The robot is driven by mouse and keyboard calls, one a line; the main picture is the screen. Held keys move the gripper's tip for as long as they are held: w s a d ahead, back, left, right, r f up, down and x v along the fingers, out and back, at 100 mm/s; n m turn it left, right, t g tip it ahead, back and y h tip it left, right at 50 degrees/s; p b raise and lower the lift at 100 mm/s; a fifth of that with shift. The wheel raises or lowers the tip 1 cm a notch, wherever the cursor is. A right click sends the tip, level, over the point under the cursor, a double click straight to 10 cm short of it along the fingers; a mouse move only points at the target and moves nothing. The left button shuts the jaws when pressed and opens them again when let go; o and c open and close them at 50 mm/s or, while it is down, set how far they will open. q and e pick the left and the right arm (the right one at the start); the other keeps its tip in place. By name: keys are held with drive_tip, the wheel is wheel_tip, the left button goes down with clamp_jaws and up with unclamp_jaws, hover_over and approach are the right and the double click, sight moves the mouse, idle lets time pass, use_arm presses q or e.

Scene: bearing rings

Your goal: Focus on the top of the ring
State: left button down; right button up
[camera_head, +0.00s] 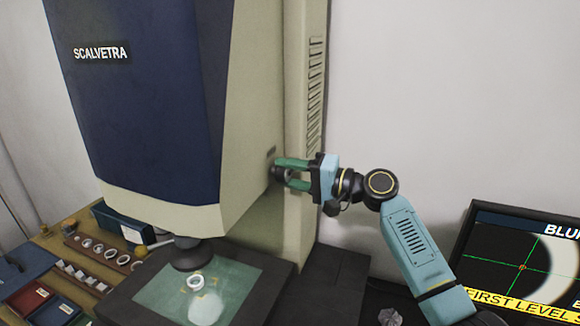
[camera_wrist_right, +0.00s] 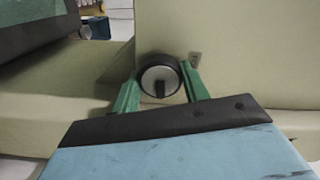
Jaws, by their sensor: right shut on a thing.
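My right gripper (camera_head: 283,174) is at the side of the measuring machine (camera_head: 150,90). Its green fingers are shut on the dark focus knob (camera_head: 277,173). In the right wrist view the knob (camera_wrist_right: 160,80) has a pale face with a dark mark, and the fingers lie on both sides of it. A light ring (camera_head: 194,282) lies on the green stage plate (camera_head: 160,290) under the dark lens. The monitor (camera_head: 530,262) at the right shows a pale curved band with crosshairs; its text is cut off, reading "BLU" and "FIRST LEVEL S". My left gripper is not in view.
A wooden rack (camera_head: 98,256) with several rings stands at the left, by a blue box (camera_head: 120,228). Red and blue trays (camera_head: 35,302) lie at the lower left. The machine's column stands behind my right gripper.

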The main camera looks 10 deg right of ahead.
drive_tip(key=shift+m+p, duration=0.85)
drive_tip(key=shift+m, duration=0.65)
drive_tip(key=o, duration=1)
drive_tip(key=b+v, duration=0.3)
drive_tip(key=v, duration=1)
drive_tip(key=shift+s+d, duration=0.15)
drive_tip(key=shift+d, duration=0.05)
